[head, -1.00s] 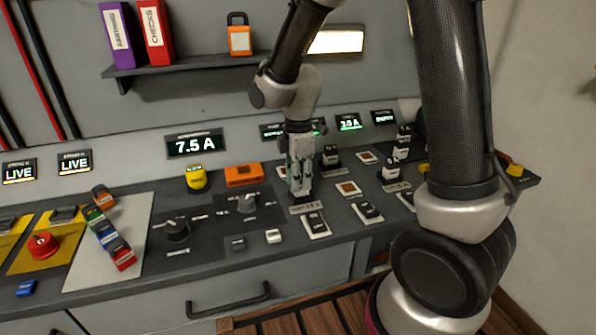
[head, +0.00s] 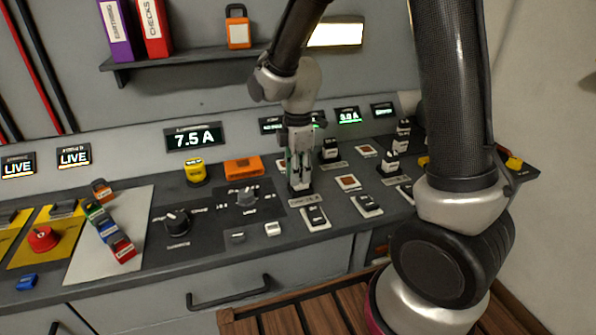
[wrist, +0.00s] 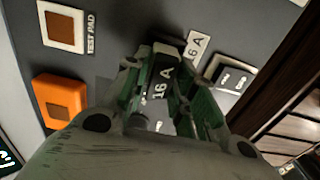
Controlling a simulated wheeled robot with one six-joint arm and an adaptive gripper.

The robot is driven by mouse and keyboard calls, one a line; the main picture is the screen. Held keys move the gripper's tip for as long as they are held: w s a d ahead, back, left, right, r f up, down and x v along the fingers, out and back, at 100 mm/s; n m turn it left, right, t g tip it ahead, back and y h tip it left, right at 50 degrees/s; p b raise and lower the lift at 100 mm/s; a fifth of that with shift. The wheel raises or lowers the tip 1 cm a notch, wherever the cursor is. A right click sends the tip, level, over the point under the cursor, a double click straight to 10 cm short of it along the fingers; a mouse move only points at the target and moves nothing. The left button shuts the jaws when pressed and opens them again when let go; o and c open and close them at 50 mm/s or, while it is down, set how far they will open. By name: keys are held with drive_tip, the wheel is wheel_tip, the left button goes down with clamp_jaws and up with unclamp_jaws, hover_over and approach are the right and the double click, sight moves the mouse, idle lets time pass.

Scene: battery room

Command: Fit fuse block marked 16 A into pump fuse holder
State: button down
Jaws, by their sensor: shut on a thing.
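My gripper (head: 300,186) points down over the sloping panel and is shut on the fuse block. In the wrist view, the fuse block (wrist: 161,84) is dark with a white "16 A" marking, held between the green-lined fingers of my gripper (wrist: 164,92). In the head view, a label plate (head: 310,200) sits right in front of the fingertips. The holder under the block is hidden by the block and fingers, so I cannot tell how deep the block sits.
A black-and-white switch (head: 315,217) stands close in front of my gripper. A dark rotary knob (head: 246,196) and an orange block (head: 243,167) are to its left. Other upright fuse blocks (head: 390,161) stand to its right. A display reads 7.5 A (head: 194,138).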

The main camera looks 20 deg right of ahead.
drive_tip(key=shift+f, duration=0.6)
drive_tip(key=c, duration=1.5)
unclamp_jaws()
drive_tip(key=shift+o, duration=0.2)
drive_tip(key=shift+r, duration=5.5)
